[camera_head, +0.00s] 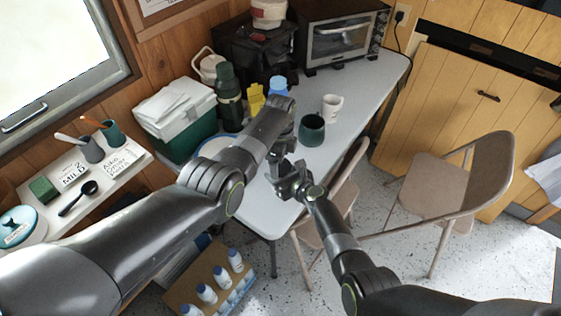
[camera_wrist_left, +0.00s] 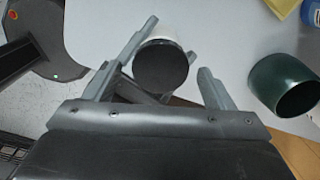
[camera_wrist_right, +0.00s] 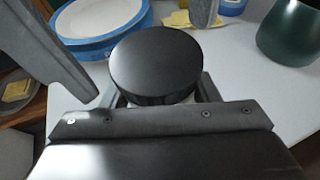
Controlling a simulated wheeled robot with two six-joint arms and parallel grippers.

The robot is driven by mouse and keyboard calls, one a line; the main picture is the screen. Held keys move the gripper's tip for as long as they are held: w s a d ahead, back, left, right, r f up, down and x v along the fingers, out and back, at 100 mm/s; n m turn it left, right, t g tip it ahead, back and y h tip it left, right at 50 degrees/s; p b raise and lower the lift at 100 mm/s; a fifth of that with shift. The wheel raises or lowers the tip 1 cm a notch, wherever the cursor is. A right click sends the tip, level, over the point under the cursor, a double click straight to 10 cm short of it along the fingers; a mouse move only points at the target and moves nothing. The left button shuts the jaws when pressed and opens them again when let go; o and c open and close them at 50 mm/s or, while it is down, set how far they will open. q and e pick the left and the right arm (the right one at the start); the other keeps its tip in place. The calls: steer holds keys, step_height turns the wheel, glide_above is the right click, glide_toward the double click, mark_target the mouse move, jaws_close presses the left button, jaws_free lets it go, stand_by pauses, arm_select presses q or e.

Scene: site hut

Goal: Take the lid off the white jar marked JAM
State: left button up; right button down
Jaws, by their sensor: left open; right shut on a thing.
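A small white jar (camera_wrist_right: 193,99) with a round black lid (camera_wrist_right: 155,62) shows in the right wrist view. My right gripper (camera_wrist_right: 162,92) is shut on the jar, below the lid. The lid sits on the jar. In the left wrist view the lid (camera_wrist_left: 161,66) lies between the spread fingers of my open left gripper (camera_wrist_left: 172,56), with a strip of white jar (camera_wrist_left: 160,40) behind it. In the head view my left gripper (camera_head: 283,150) is just above my right gripper (camera_head: 288,181), and the arms hide the jar. No JAM marking is visible.
A dark green cup (camera_head: 311,131) and a white mug (camera_head: 332,106) stand right of the grippers on the grey table (camera_head: 363,92). A blue-rimmed plate (camera_wrist_right: 70,47) is on the left. A flask (camera_head: 229,98), green cooler (camera_head: 177,133) and toaster oven (camera_head: 340,40) stand farther back.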

arm_select(q)
step_height(320, 180, up, 3)
steer(key=shift+s+d+r, duration=0.1)
steer(key=shift+d, duration=0.05)
steer(key=shift+c, duration=0.3)
step_height(320, 180, up, 3)
steer(key=m, duration=0.3)
steer(key=shift+f, duration=3.8)
steer(key=c, duration=1)
steer(key=shift+n, duration=1.5)
steer(key=o, duration=1.1)
steer(key=shift+c, duration=0.2)
